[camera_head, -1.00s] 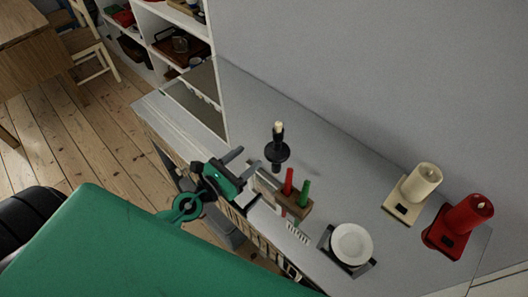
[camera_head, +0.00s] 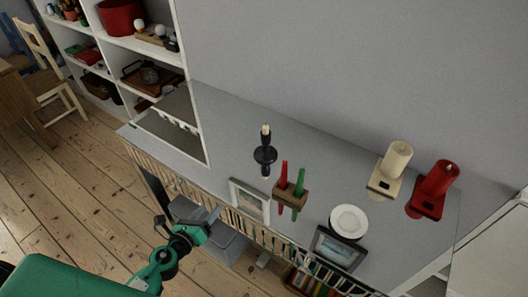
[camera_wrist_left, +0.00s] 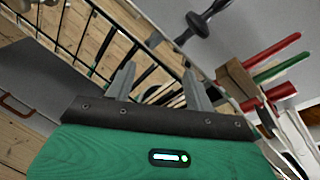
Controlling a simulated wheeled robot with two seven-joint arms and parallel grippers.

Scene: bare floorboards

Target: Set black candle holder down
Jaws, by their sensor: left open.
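The black candle holder (camera_head: 265,155) stands upright on the grey cabinet top (camera_head: 225,130), with a pale candle stub in it. It also shows at the top of the left wrist view (camera_wrist_left: 198,25), partly cut off by the frame. My left gripper (camera_head: 208,220) is open and empty, in front of the cabinet's front edge and apart from the holder. In the left wrist view its two fingers (camera_wrist_left: 160,75) are spread, with nothing between them. My right gripper is not in view.
White shelves (camera_head: 184,40) stand at left.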

